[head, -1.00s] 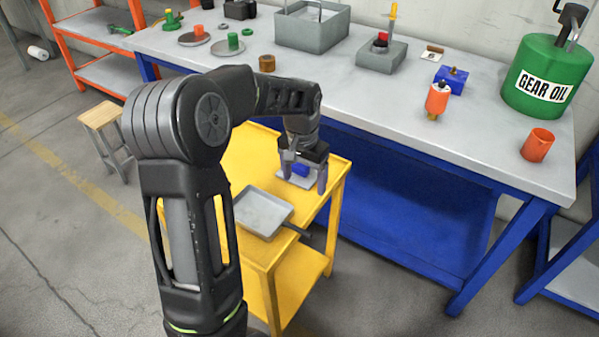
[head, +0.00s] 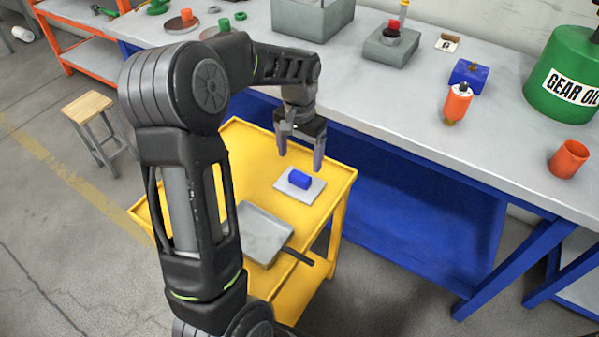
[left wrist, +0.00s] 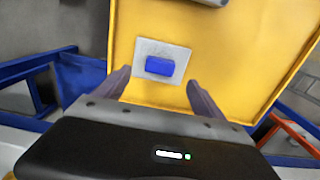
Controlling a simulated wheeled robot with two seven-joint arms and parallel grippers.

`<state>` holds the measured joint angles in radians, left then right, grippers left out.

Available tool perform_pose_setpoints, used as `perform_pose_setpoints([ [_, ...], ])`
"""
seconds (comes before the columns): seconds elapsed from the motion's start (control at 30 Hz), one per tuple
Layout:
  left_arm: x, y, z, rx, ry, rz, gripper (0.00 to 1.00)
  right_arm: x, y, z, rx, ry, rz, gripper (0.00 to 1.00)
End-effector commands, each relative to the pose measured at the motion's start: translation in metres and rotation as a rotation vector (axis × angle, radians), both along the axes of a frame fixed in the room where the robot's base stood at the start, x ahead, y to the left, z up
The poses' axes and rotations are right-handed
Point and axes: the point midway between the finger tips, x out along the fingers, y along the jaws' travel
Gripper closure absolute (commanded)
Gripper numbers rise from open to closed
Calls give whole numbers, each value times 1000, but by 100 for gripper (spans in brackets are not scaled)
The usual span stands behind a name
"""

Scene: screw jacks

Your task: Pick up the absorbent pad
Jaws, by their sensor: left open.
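A flat, light grey square pad (head: 304,194), which looks like the absorbent pad, lies on the yellow cart's top. A small blue block (head: 299,179) rests on it. My left gripper (head: 301,158) is open and empty, pointing down above the pad and apart from it. In the left wrist view, the pad (left wrist: 160,47) and the blue block (left wrist: 159,66) show beyond and between the open fingers (left wrist: 157,78). My right gripper is not in view.
A grey tray (head: 262,234) with a dark handle lies on the yellow cart (head: 250,160) near the pad. Behind stands a blue-legged workbench (head: 420,110) with an orange and white part (head: 457,103), an orange cup (head: 568,159) and a green gear oil can (head: 562,75). A stool (head: 88,106) stands left.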

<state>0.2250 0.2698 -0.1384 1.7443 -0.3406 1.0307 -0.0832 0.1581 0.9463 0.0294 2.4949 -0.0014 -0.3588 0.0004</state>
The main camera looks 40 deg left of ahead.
Motion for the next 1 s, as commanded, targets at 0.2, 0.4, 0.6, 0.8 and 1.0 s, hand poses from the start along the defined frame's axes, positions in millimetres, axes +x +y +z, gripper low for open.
perform_pose_setpoints([
  [0.2,0,0,0,0,0,0,20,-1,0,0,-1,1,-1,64],
  [0.4,-1,0,-15,0,3,0,20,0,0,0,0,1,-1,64],
  [0.6,0,0,-26,0,0,0,20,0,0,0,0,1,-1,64],
  [0.8,0,0,-26,0,0,0,20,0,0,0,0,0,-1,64],
  [1.0,-1,1,-42,-1,4,1,20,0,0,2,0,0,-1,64],
])
